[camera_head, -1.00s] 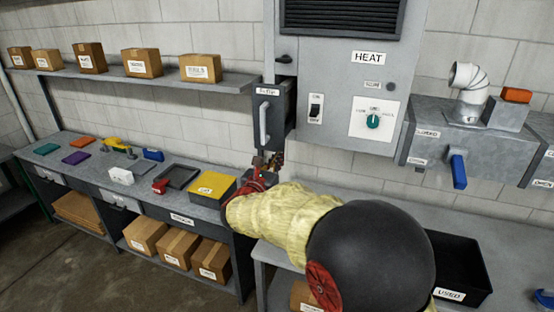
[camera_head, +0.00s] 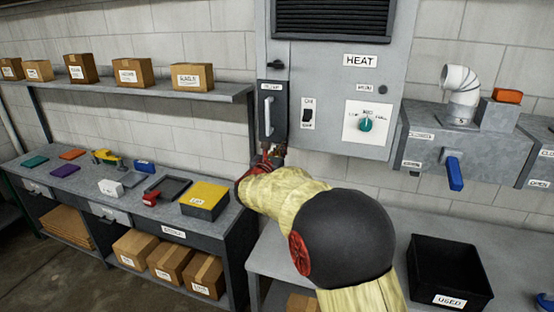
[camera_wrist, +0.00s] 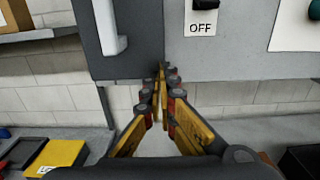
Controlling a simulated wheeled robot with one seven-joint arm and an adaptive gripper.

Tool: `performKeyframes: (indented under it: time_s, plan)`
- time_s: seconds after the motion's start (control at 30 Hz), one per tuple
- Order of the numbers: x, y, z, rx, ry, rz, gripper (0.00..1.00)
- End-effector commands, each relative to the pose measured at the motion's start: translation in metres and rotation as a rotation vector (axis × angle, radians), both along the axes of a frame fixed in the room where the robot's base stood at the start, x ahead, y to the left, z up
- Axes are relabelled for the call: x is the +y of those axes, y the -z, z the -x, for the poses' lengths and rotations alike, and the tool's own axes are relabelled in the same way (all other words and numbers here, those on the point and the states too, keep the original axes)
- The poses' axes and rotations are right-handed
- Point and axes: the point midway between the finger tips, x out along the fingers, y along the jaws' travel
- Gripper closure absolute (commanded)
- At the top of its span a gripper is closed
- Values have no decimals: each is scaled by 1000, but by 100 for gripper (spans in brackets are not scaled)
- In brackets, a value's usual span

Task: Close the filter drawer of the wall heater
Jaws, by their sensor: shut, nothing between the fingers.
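The grey wall heater (camera_head: 320,85) hangs on the block wall, with a HEAT label, a switch and a green dial. Its dark filter drawer (camera_head: 272,128) with a pale vertical handle (camera_head: 268,116) sits at the heater's lower left. Its front looks about level with the heater's face in the head view; a small remaining gap cannot be ruled out. In the wrist view the drawer front (camera_wrist: 140,45) fills the upper left. My gripper (camera_wrist: 160,72) is shut and empty, its tips at the lower right edge of the drawer; whether they touch it I cannot tell.
A grey duct with a blue lever (camera_head: 454,172) is at the right. A black bin (camera_head: 440,250) marked USED stands on the bench below. A yellow-topped box (camera_head: 205,196) and small items lie on the left bench. A shelf (camera_head: 215,94) with cardboard boxes runs along the left wall.

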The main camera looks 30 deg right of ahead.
Motion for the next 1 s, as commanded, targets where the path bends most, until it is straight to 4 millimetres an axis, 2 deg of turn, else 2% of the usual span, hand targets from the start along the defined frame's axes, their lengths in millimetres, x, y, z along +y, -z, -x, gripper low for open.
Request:
performKeyframes:
  time_s: [0.2,0.4,1.0]
  plan:
    - [-23,1,-18,0,1,1,100]
    - [-34,0,-27,1,0,1,100]
    - [-39,-2,-30,-3,0,2,100]
